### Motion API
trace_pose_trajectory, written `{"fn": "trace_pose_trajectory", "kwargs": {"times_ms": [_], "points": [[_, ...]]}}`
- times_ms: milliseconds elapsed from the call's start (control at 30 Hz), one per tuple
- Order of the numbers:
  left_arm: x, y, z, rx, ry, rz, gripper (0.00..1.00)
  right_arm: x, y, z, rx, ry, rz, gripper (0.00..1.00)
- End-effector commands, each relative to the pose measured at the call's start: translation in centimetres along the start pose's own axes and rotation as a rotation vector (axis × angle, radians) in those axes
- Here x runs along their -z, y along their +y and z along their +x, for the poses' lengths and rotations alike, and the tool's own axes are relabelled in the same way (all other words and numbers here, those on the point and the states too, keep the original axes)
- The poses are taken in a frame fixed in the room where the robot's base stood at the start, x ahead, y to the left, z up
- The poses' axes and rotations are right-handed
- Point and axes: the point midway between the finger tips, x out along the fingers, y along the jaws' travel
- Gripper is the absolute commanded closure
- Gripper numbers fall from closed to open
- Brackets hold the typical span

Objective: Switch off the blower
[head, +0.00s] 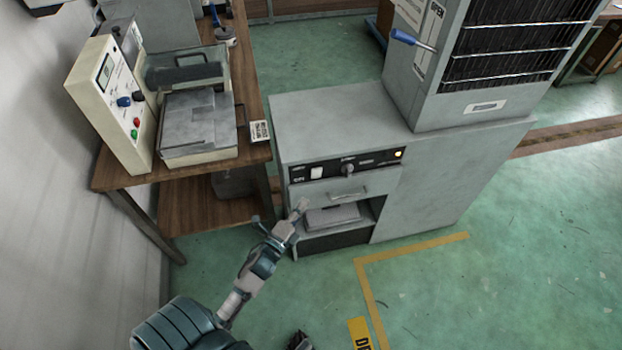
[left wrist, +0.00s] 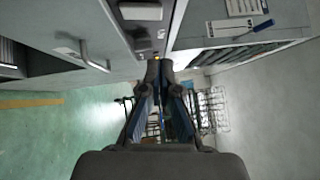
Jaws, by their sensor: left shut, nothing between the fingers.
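The blower appears to be the grey cabinet (head: 330,115) right of the wooden bench in the head view. Its black control panel (head: 330,168) carries a white switch (head: 316,173), a dark knob (head: 347,170) and a lit amber lamp (head: 398,154). My left gripper (head: 303,204) is shut and empty, just below the panel's left part and in front of the cabinet. In the left wrist view its closed fingers (left wrist: 160,66) point up towards a dark panel with a pale switch (left wrist: 140,12). A dark tip at the head view's bottom edge may be my right gripper (head: 300,341).
A drawer handle (head: 348,193) and an open recess lie below the panel. A wooden bench (head: 110,174) with a cream control box (head: 112,105) stands at the left. A tall grey unit with a blue-handled lever (head: 408,38) stands on the right.

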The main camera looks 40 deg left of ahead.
Motion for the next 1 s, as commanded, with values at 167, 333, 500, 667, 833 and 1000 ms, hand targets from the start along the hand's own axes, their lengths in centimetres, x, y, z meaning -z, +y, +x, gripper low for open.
{"fn": "trace_pose_trajectory", "kwargs": {"times_ms": [167, 333, 500, 667, 833, 1000], "points": [[0.0, 0.0, 4.0, 0.002, 0.001, 0.001, 1.00, 1.1, -0.3, 0.4, 0.006, 0.066, 0.000, 0.60], [-0.5, 0.1, 7.1, 0.000, 0.001, 0.003, 1.00, 2.2, -0.5, 0.7, 0.011, 0.133, 0.001, 0.60], [-2.1, 0.1, 8.6, 0.000, 0.001, 0.003, 1.00, 3.1, -0.6, 0.7, 0.014, 0.183, 0.001, 0.60], [-2.8, 0.1, 9.2, -0.001, 0.000, 0.000, 1.00, 3.5, -0.7, 0.7, 0.016, 0.206, 0.001, 0.60], [-2.8, 0.0, 9.2, 0.000, 0.000, -0.001, 1.00, 3.6, -0.7, 0.8, 0.016, 0.209, 0.001, 0.60], [-2.8, 0.0, 9.2, 0.000, 0.000, -0.001, 1.00, 3.6, -0.7, 0.8, 0.016, 0.207, 0.001, 0.60]]}}
